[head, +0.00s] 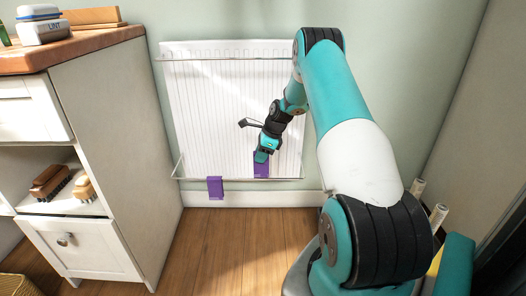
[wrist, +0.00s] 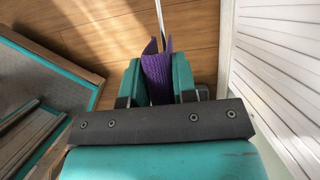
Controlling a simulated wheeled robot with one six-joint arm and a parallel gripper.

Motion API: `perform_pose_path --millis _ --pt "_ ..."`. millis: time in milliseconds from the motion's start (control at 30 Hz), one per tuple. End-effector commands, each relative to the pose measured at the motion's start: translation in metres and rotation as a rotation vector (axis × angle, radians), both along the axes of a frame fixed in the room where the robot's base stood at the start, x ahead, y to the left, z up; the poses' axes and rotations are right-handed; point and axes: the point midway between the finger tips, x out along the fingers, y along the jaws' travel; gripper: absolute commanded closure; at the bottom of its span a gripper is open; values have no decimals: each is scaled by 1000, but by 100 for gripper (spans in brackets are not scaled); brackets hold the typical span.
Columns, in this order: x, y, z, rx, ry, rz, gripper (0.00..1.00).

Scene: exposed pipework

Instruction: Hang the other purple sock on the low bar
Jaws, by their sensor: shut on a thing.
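One purple sock (head: 215,187) hangs over the low bar (head: 240,179), left of my gripper. My gripper (head: 264,152) is in front of the white panel, just above the bar, and is shut on the other purple sock (head: 261,168). In the wrist view this sock (wrist: 155,72) is pinched between the teal fingers, with its edges spread at the top. The thin low bar (wrist: 160,18) runs up to the sock there. The gripper hides part of the held sock, and I cannot tell whether the sock touches the bar.
A white slatted panel (head: 200,110) stands behind the bar against the wall. A white cabinet (head: 110,150) with brushes (head: 50,182) on its shelf stands at left. The wooden floor (head: 230,240) below is clear.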

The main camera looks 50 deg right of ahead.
Motion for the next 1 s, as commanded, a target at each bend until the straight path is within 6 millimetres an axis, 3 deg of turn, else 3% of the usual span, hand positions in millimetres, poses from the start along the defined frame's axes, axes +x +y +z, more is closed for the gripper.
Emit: perform_pose_path --millis 1000 --pt "5 9 -88 0 0 13 97"
